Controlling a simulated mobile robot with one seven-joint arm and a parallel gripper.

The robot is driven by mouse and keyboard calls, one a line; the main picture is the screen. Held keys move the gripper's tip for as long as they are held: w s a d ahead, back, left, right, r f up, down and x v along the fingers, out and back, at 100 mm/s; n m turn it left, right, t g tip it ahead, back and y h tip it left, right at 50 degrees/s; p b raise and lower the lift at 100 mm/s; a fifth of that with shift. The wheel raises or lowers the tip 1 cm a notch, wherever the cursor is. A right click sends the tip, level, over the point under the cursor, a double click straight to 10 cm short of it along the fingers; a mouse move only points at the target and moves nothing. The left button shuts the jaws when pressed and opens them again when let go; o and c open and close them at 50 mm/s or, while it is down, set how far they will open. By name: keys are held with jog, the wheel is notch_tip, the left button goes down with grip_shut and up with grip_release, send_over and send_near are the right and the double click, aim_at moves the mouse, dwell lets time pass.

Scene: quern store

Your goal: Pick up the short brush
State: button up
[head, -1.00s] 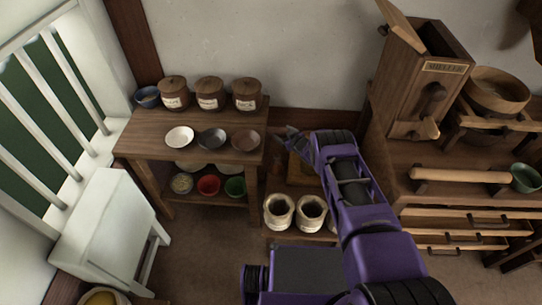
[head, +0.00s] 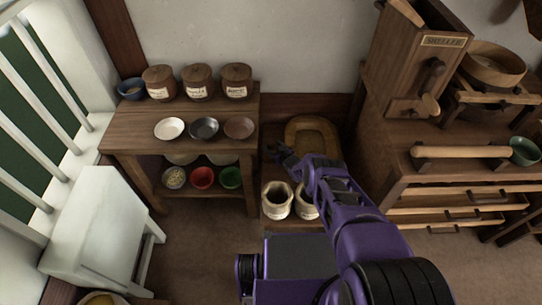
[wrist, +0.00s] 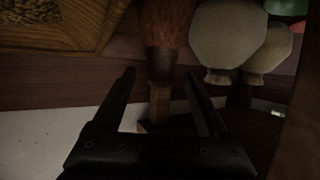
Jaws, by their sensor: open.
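The short brush (wrist: 164,28) shows in the wrist view, with brown bristles at the top, a dark collar and a pale wooden handle (wrist: 159,103) running down between my fingers. My gripper (wrist: 158,76) is open, one finger on each side of the brush, and I see no contact. Depth between fingers and handle is hard to judge. In the head view my gripper (head: 277,151) is over the low shelf right of the small table. I cannot make out the brush there; my arm may hide it.
A wooden tray of grain (head: 319,123) lies behind my gripper. The table (head: 135,121) with bowls and jars is left, a drawer bench (head: 400,158) right.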

jog(key=shift+w+a+f+b, duration=0.25)
jog(key=shift+w+f+b, duration=0.15)
jog(key=shift+w+f, duration=0.1)
jog(key=shift+w+a+r, duration=0.1)
jog(key=shift+w+a, duration=0.1)
jog(key=shift+w, duration=0.2)
grip_shut()
